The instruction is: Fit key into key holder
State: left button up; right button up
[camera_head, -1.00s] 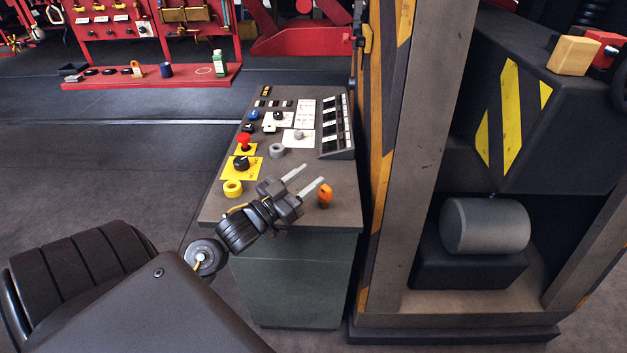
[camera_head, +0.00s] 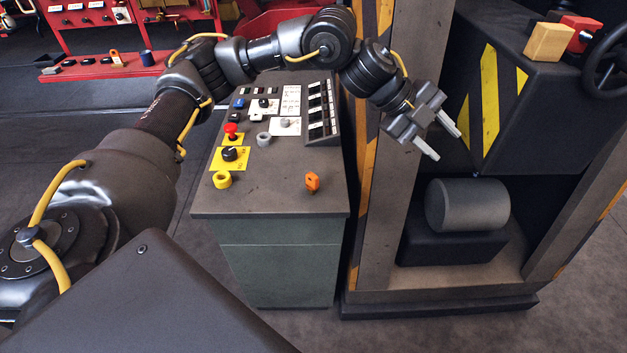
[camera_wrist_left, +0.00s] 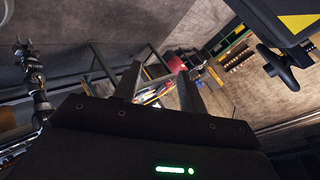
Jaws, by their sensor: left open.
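A small orange piece, which looks like the key (camera_head: 312,181), stands on the front right of the console top (camera_head: 270,195). My left gripper (camera_head: 447,145) is open and empty, right of the console and in front of the striped machine, clear of the key. Its spread fingers (camera_wrist_left: 158,85) also show in the left wrist view, with nothing between them. A dark arm at the left of that view looks like my right one; its gripper (camera_wrist_left: 22,48) is too small to read. I cannot tell which console fitting is the key holder.
The console carries a yellow ring (camera_head: 222,180), a black knob (camera_head: 229,154), a red button (camera_head: 232,130) and a grey ring (camera_head: 263,139). The machine's post (camera_head: 400,200) rises right of it. A grey cylinder (camera_head: 467,205) sits low in the machine.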

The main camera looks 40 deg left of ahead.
pick_arm(q)
jog(key=w+a+f+n+y, duration=0.1)
jog(key=a+f+y, duration=0.15)
jog(key=a, duration=0.45)
jog(key=a+f+n+y, duration=0.1)
jog(key=a+f+y, duration=0.15)
jog(key=a, duration=0.45)
jog(key=n+g+y, duration=0.4)
send_near(312, 175)
jog(key=shift+a, duration=0.1)
notch_tip(312, 175, down, 5)
jog(key=shift+a+r, duration=0.1)
jog(key=shift+f+m, duration=0.3)
jog(key=f, duration=0.1)
jog(key=f+p, duration=0.1)
jog(key=f, duration=0.2)
jog(key=shift+w+d+p, duration=0.25)
jog(key=shift+p, duration=0.15)
jog(key=shift+f, duration=0.55)
